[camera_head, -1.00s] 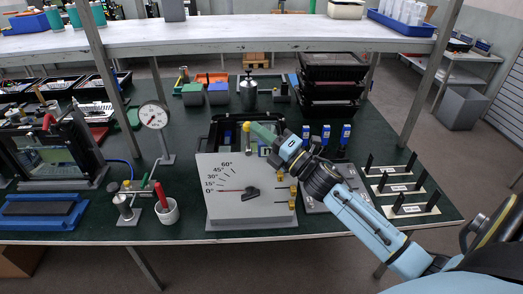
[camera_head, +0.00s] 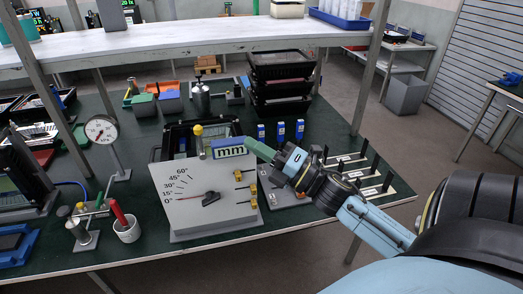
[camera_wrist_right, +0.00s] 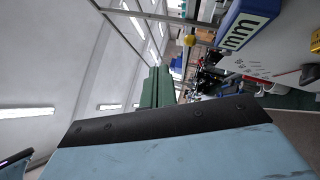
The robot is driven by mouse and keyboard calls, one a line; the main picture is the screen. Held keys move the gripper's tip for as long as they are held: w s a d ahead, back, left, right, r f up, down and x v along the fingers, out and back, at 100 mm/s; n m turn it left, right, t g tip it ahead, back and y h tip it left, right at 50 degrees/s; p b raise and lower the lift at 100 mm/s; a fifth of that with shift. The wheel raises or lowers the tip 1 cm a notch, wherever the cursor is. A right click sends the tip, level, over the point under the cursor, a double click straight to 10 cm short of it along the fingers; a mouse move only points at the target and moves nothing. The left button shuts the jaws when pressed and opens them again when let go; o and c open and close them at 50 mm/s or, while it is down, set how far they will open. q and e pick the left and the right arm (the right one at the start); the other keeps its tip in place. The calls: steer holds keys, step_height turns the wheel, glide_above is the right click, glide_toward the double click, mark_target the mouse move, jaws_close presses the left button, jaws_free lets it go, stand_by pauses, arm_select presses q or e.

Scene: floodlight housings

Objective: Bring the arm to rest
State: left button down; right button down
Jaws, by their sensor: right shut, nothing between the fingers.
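My right arm comes in from the lower right in the head view. Its gripper (camera_head: 255,147) has green fingers, shut with nothing between them. The fingertips are just right of a blue block marked "mm" (camera_head: 229,147), above the right side of a grey sloped dial panel (camera_head: 206,208); I cannot tell whether they touch the block. In the wrist view the shut green fingers (camera_wrist_right: 156,88) point away from the camera, and the "mm" block (camera_wrist_right: 246,24) is at the upper right. My left gripper is not in view.
The dark green bench (camera_head: 310,215) is crowded: a round gauge (camera_head: 101,130) on a stand, a white cup (camera_head: 126,229), stacked black trays (camera_head: 281,82) and a white rack with black pegs (camera_head: 375,187). A shelf (camera_head: 180,38) spans above. Floor shows right of the bench.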

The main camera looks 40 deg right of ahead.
steer(key=shift+s+d, duration=0.15)
steer(key=shift+s, duration=0.4)
steer(key=d+f+m+g+h+b, duration=0.15)
steer(key=f+m, duration=0.25)
steer(key=f, duration=0.7)
steer(key=s+d+f+m+g+h+b, duration=0.1)
steer(key=d+f+m+g+h, duration=0.2)
steer(key=f, duration=0.8)
steer(key=f+m+g+h+b, duration=0.1)
steer(key=f+m+h+b, duration=0.15)
steer(key=f+m, duration=0.6)
steer(key=s+a+f+m+g+b, duration=0.15)
steer(key=s+f, duration=0.25)
steer(key=f, duration=0.4)
steer(key=s+a+f+g, duration=0.1)
steer(key=s+f+g, duration=0.25)
steer(key=f, duration=0.45)
steer(key=s+a+f+m+g, duration=0.15)
steer(key=s+f, duration=0.25)
steer(key=f, duration=0.5)
steer(key=s+a+f+m+g+b, duration=0.2)
steer(key=s+a+f, duration=0.3)
steer(key=s+f, duration=0.3)
steer(key=s+a+f+m+g+b, duration=0.1)
steer(key=s+a+f+g, duration=0.4)
steer(key=s, duration=1)
step_height(320, 180, down, 3)
steer(key=shift+a+f+m+g+b, duration=0.15)
steer(key=shift+a+m+g+b, duration=0.2)
steer(key=shift+a+m, duration=0.3)
